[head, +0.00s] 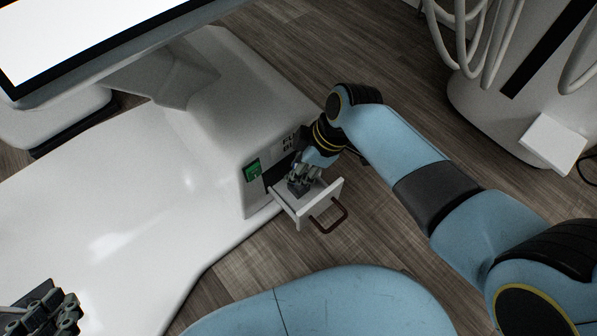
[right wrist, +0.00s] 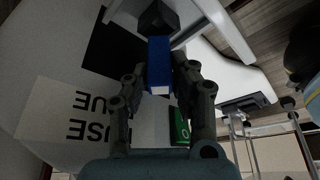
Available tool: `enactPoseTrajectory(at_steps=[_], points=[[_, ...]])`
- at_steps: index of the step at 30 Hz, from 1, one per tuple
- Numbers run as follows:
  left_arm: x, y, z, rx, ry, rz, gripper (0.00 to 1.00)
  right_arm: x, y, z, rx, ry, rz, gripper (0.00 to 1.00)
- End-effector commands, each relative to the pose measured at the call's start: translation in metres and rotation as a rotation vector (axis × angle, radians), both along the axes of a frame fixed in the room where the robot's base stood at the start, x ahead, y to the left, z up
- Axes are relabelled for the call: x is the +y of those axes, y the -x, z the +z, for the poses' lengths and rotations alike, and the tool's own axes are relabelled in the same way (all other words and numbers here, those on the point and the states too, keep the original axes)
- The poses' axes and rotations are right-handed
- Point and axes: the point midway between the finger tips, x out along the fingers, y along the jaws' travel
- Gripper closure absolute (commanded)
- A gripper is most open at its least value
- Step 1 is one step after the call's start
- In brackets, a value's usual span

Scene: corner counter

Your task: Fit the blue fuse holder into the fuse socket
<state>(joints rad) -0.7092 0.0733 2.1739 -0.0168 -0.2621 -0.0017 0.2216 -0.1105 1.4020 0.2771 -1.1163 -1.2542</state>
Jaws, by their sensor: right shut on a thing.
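The blue fuse holder (right wrist: 159,66) is between the fingers of my right gripper (right wrist: 160,88) in the right wrist view, and the gripper is shut on it. A dark block (right wrist: 157,18), which looks like the fuse socket, lies just beyond the holder's far end. I cannot tell whether they touch. In the head view my right gripper (head: 307,174) points down into a pulled-out white drawer (head: 334,187), over a dark block (head: 296,188). The fuse holder is hidden there. My left gripper (head: 50,310) is at the lower left over the white surface; its opening is unclear.
The drawer has a brown handle (head: 330,216) and juts from a white housing (head: 222,137). A green switch (head: 252,170) sits left of the drawer and shows in the right wrist view (right wrist: 181,127). A screen (head: 80,40) overhangs the upper left. Wooden floor lies around.

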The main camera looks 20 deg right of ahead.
Motion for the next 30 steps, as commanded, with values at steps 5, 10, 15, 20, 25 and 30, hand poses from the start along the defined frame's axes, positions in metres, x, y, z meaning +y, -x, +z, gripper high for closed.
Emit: enactPoseTrajectory(at_steps=[5,10,15,20,25,30], points=[[-0.002,0.008,-0.008,-0.093,0.003,-0.010,1.00,0.000,0.001,-0.014,0.003,0.000,0.000,1.00],[-0.002,0.009,-0.006,-0.124,0.004,-0.012,1.00,0.000,0.000,-0.015,0.000,0.000,0.000,1.00],[-0.002,0.008,-0.006,-0.124,0.004,-0.012,1.00,0.000,0.000,-0.014,0.000,0.000,0.000,1.00],[-0.003,0.009,-0.007,-0.136,0.005,-0.013,1.00,0.000,0.001,-0.019,0.001,0.001,0.000,1.00],[-0.003,0.010,-0.007,-0.139,0.005,-0.013,1.00,0.000,0.000,-0.019,0.000,0.000,0.000,0.60],[-0.003,0.010,-0.006,-0.139,0.005,-0.013,1.00,0.000,0.000,-0.018,0.000,0.000,0.000,0.54]])
